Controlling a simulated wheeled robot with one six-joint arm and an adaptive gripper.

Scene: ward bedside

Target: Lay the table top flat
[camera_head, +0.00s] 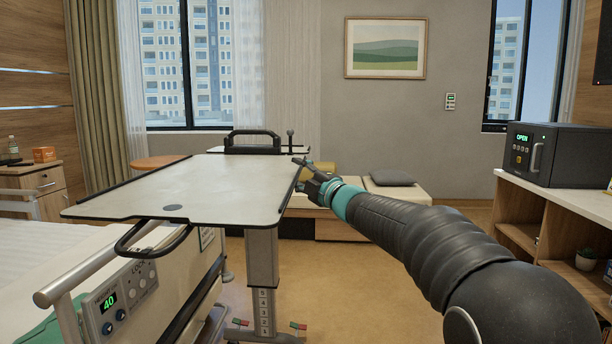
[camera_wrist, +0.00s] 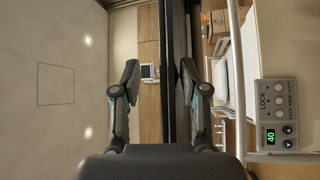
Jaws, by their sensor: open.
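The table top (camera_head: 200,185) is a pale overbed panel with a dark rim on a grey column (camera_head: 262,255). In the head view it looks close to level; I cannot tell a small tilt. A black handle (camera_head: 252,143) stands at its far edge and a black loop (camera_head: 150,238) hangs under its near edge. My gripper (camera_head: 303,166) is at the table's right edge, toward the far corner. In the wrist view my gripper (camera_wrist: 160,78) is open. The dark table edge (camera_wrist: 178,40) runs lengthwise between the fingers, nearer the right finger. I cannot tell if they touch.
A bed with a rail (camera_head: 75,280) and a control panel (camera_head: 125,300) is at the left, partly under the table. A shelf unit (camera_head: 560,195) with a black box (camera_head: 555,150) stands at the right. A low bench (camera_head: 400,190) is behind.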

